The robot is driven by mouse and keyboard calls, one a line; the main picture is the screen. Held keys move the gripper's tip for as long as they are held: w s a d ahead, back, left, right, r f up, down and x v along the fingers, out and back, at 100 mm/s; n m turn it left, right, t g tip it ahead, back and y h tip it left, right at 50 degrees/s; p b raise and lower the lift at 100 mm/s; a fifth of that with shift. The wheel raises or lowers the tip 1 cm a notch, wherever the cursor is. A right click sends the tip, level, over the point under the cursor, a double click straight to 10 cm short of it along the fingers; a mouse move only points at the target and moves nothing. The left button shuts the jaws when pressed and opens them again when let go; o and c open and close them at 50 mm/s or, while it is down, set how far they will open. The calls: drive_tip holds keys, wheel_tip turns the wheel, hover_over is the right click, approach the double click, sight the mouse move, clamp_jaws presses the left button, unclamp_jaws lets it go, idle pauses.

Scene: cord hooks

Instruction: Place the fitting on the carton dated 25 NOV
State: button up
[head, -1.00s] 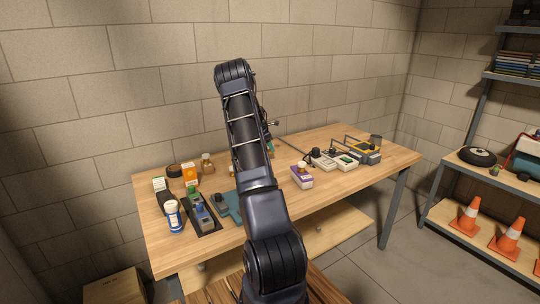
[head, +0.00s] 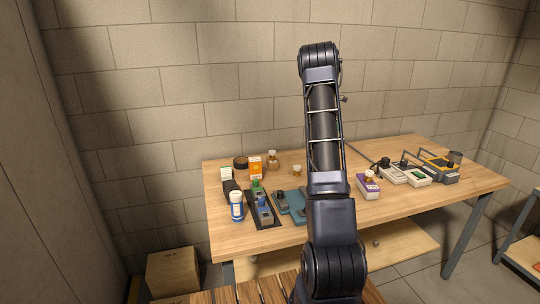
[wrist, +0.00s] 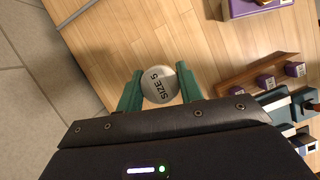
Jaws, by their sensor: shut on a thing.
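In the wrist view my gripper (wrist: 160,92) has its green fingers shut on a round silver fitting (wrist: 159,85), whose face reads "SIZE 5". The fitting is held above the wooden table, near its edge. In the head view my arm hides the gripper and the fitting. A purple-and-white box (head: 368,187) sits right of my arm. I cannot read a date on any of them.
A blue-and-white bottle (head: 237,207), trays with small blocks and a dark round tin (head: 240,162) crowd the table's left. Several devices (head: 418,177) stand at the right. In the wrist view a wooden rack (wrist: 240,85) holds purple labelled blocks.

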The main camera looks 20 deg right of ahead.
drive_tip(key=w+a+r, duration=0.2)
drive_tip(key=a+r, duration=0.1)
drive_tip(key=a, duration=0.8)
drive_tip(key=w+a+r, duration=0.1)
drive_tip(key=a+r, duration=0.1)
drive_tip(key=a, duration=0.9)
wheel_tip(320, 180, up, 6)
hover_over(259, 159)
drive_tip(key=a, duration=0.2)
drive_tip(key=f, duration=2)
drive_tip(key=shift+w, duration=0.2)
drive_tip(key=o, duration=1)
drive_tip(key=shift+f, duration=0.1)
